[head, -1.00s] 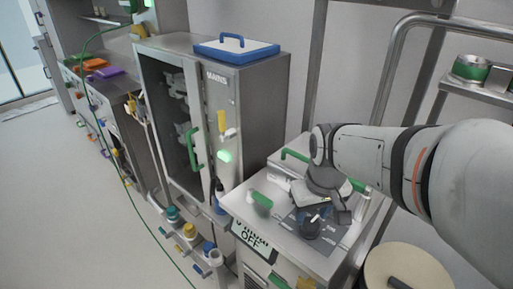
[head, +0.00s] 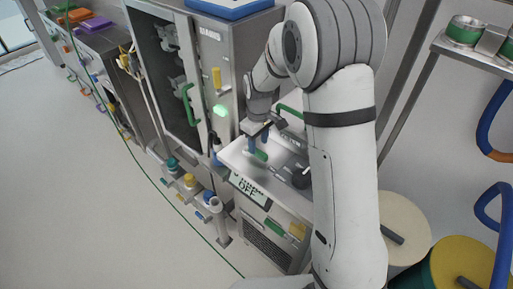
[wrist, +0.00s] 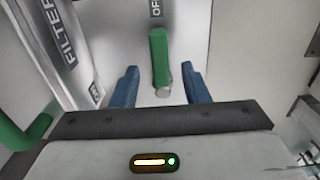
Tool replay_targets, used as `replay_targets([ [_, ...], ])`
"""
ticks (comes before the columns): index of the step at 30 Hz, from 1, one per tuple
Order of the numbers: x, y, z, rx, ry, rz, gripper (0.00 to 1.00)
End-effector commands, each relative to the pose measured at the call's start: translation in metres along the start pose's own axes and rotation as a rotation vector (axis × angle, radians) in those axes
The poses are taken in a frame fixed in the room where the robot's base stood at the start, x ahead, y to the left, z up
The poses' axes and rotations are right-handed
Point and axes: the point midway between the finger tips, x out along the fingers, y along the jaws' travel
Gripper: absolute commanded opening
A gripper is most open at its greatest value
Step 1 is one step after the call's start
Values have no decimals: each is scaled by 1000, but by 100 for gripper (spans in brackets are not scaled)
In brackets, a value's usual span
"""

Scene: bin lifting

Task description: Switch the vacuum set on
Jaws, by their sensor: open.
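In the wrist view, my gripper (wrist: 160,68) is open, with one finger on each side of the lever and a visible gap at both. I see no clear contact.
A green bar handle (head: 290,111) stands behind, and a steel cabinet (head: 235,60) with a green light rises behind left. Drums (head: 462,268) stand at the right. The floor at left is mostly clear.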

Motion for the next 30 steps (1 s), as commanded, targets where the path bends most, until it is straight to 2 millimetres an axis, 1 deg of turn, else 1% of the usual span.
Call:
replay_targets([
  [3,19,0,1,1,-5,-3,42],
  [7,33,0,1,2,-3,-2,42],
  [12,39,0,1,3,0,0,42],
  [18,40,1,1,3,0,0,42],
  [30,39,1,1,4,0,0,9],
])
